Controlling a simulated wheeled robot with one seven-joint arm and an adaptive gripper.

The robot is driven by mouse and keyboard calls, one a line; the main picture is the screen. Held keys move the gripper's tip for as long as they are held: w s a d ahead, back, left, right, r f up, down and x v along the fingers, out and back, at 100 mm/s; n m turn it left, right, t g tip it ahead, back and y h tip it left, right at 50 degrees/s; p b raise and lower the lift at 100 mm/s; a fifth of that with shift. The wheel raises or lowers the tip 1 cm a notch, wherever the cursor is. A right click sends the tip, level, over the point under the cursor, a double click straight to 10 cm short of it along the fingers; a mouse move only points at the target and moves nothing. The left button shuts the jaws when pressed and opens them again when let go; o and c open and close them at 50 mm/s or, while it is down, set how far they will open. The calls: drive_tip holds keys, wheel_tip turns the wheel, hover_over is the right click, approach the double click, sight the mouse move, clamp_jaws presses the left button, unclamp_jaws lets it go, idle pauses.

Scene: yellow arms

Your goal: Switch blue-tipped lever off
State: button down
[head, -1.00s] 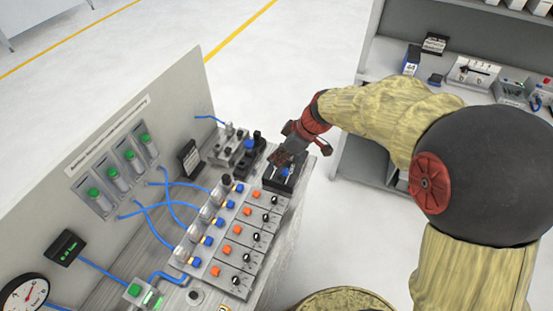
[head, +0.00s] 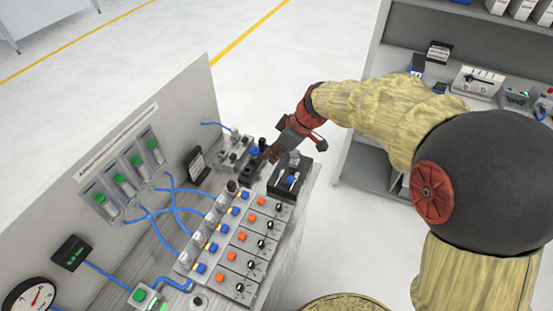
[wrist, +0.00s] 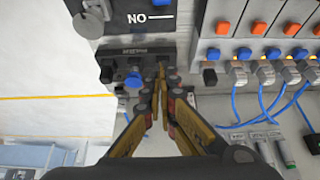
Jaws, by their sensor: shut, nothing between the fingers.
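My gripper (head: 273,154) is shut and empty, its fingertips low over the back end of the bench. In the wrist view the fingertips (wrist: 161,72) are just right of a blue knob-like tip (wrist: 133,80) on a small dark unit; this blue tip (head: 255,151) shows left of the gripper in the head view. A black box (head: 281,190) with another blue-tipped part (head: 291,180) stands right of and nearer than the gripper. The wrist view shows its "NO" label and a blue piece (wrist: 161,3) at the top edge. I cannot tell whether the fingers touch anything.
A panel with rows of orange buttons (head: 231,256) and blue connectors (head: 200,268) runs towards the front. Blue tubes (head: 165,212) link it to an upright grey board (head: 150,130). A grey shelf unit (head: 390,70) stands at the right. Open floor lies behind the bench.

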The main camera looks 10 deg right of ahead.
drive_tip(key=s+d+r+p, duration=0.1)
drive_tip(key=s+d+r, duration=0.3)
drive_tip(key=d+r, duration=0.2)
drive_tip(key=shift+r, duration=0.1)
idle(0.5)
drive_tip(key=s+d+f+m+g+h, duration=0.1)
drive_tip(key=s+d+f+m+h, duration=0.15)
drive_tip(key=s+m, duration=0.6)
drive_tip(key=s+d+r+m+t+h, duration=0.1)
drive_tip(key=s+r+m+t+h, duration=0.1)
drive_tip(key=s+r, duration=0.8)
drive_tip(key=s+t, duration=0.1)
drive_tip(key=s, duration=0.3)
drive_tip(key=shift+m+t, duration=0.3)
drive_tip(key=shift+m, duration=0.05)
